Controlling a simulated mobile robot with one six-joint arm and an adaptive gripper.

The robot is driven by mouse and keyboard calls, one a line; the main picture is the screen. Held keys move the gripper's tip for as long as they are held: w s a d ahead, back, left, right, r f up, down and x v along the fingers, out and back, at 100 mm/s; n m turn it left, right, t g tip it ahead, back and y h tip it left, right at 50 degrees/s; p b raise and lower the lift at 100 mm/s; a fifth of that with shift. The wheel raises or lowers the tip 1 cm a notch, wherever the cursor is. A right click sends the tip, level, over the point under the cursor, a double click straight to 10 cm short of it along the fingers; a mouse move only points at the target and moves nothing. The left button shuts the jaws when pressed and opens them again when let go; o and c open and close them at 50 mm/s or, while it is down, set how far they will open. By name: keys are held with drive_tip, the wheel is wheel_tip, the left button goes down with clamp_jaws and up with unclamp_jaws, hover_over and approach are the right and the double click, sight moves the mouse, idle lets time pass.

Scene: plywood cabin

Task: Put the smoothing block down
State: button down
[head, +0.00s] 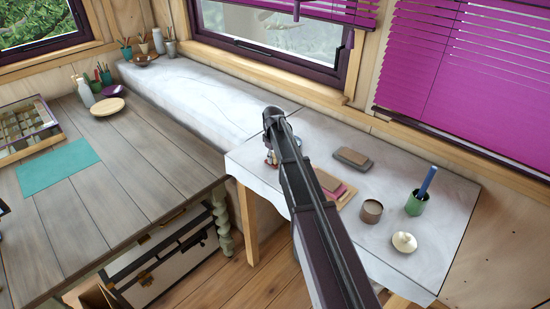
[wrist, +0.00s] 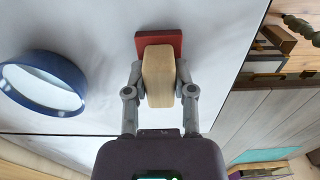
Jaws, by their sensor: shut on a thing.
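The smoothing block (wrist: 158,76) shows in the wrist view as a pale wooden piece with a dark red piece (wrist: 172,38) at its far end. I cannot tell whether the red piece is joined to it. My gripper (wrist: 160,88) is shut on the pale wood, one finger on each side. The block is over the pale marbled worktop (wrist: 105,105); whether it touches is unclear. In the head view my arm hides most of the gripper and block.
A blue-rimmed round thing (wrist: 65,68) is left of the block. The worktop also holds a grey-brown block (head: 352,158), a tin (head: 371,211), a green cup (head: 415,204) and a cream lidded pot (head: 404,242). The worktop's edge (wrist: 236,82) is right of the gripper.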

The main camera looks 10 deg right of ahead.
sight(273, 155)
drive_tip(key=shift+c, duration=2.2)
unclamp_jaws()
drive_tip(key=shift+f, duration=0.1)
wheel_tip(273, 155, up, 12)
drive_tip(key=p, duration=1.2)
drive_tip(key=shift+r, duration=0.2)
drive_tip(key=shift+s, duration=0.15)
drive_tip(key=s+m, duration=0.7)
drive_tip(key=s, duration=2.2)
drive_tip(key=shift+d, duration=0.3)
wheel_tip(273, 155, down, 4)
drive_tip(key=b, duration=0.4)
drive_tip(key=shift+w+f, duration=0.1)
drive_tip(key=shift+f, duration=0.15)
